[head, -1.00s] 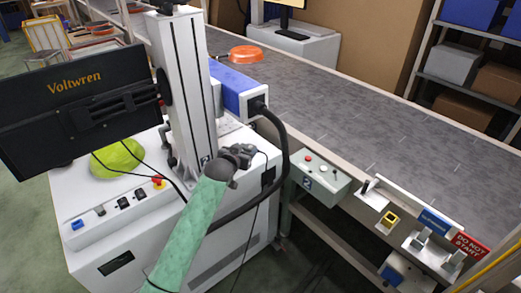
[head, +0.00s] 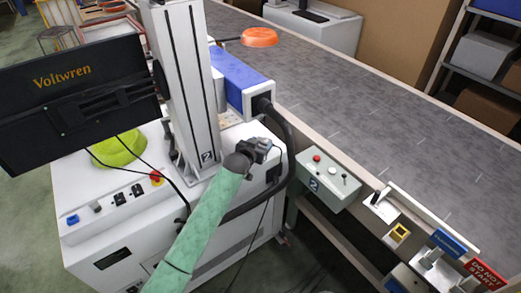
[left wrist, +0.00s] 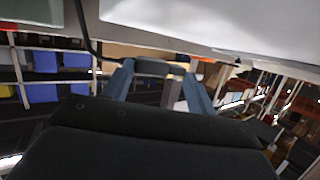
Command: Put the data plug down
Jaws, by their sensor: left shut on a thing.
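My left gripper (head: 262,148) is at the end of the green-sleeved arm, just above the right-hand part of the white machine cabinet (head: 110,225). In the left wrist view my gripper's two blue-grey fingers (left wrist: 160,80) are shut on a small dark piece, the data plug (left wrist: 158,67), which lies across between the fingertips. A thin black cable (left wrist: 87,32) runs to it from the top of that view. In the head view the plug is too small and dark to make out clearly. I cannot tell whether it touches the cabinet. My right gripper is not in view.
A white column (head: 180,90) and a blue laser unit (head: 240,82) stand behind the gripper. A thick black hose (head: 291,150) curves down to its right. A black monitor (head: 75,100) is at left. A grey-green button box (head: 328,178) sits beside the conveyor (head: 370,100).

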